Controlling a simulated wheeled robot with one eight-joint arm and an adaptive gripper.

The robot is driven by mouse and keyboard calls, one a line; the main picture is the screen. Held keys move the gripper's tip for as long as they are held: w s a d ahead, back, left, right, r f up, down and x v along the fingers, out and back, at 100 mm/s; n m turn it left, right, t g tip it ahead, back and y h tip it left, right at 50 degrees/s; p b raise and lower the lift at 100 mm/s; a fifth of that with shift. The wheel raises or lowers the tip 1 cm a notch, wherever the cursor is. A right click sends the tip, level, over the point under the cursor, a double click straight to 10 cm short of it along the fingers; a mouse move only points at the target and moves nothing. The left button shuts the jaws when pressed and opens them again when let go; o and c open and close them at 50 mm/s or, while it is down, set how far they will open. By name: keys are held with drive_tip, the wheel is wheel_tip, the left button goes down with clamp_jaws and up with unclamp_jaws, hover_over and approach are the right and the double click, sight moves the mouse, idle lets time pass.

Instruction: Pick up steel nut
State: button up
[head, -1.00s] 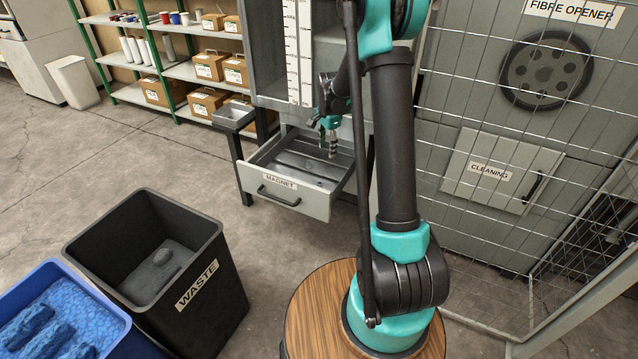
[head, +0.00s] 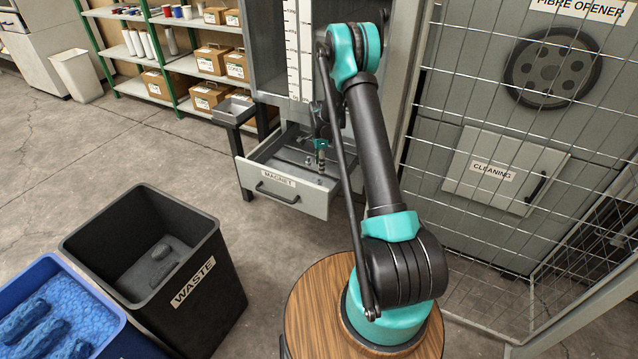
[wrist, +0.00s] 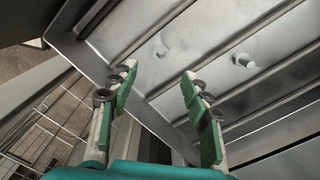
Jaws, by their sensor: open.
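My gripper (head: 321,168) reaches into the open drawer marked MAGNET (head: 278,197). In the wrist view my gripper (wrist: 155,82) is open, its green-padded fingers apart with nothing between them. A small shiny steel piece (wrist: 243,61), like a nut or bolt head, lies on the grey metal drawer floor (wrist: 200,35), beyond and to the right of the right fingertip. A fainter small piece (wrist: 160,50) lies beyond the gap between the fingertips; its shape is too unclear to name. I cannot make out the nut in the head view.
Ridges cross the drawer floor. A black WASTE bin (head: 195,283) and a blue bin (head: 110,312) stand at left. A wire mesh fence (head: 440,180) is on the right.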

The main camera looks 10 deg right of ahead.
sight(319, 180)
wheel_tip(319, 180, down, 8)
drive_tip(key=shift+a+f, duration=0.15)
drive_tip(key=shift+f, duration=0.1)
idle(0.4)
clamp_jaws()
